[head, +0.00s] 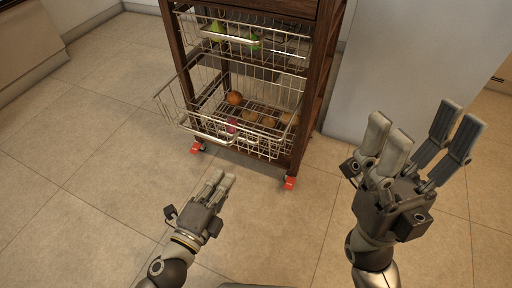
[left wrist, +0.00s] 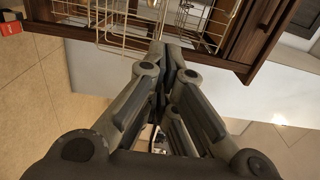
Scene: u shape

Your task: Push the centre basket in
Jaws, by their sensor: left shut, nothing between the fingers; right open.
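A dark wooden trolley (head: 304,115) holds two wire baskets in the head view. The upper basket (head: 262,47) sits under a wooden front and holds green fruit. The lower basket (head: 215,128) sticks out of the frame toward me and holds an orange, a pink item and brownish round items. I cannot tell for sure which one is called the centre basket. My left gripper (head: 222,178) is shut and empty, in front of and below the lower basket, apart from it. In the left wrist view, wire basket bars (left wrist: 110,20) show beyond its fingers. My right gripper (head: 422,128) is open and empty, right of the trolley.
The trolley stands on red-marked casters (head: 290,183) on a tiled floor (head: 80,180). A pale wall panel (head: 400,70) is right of it. Open floor lies to the left and in front.

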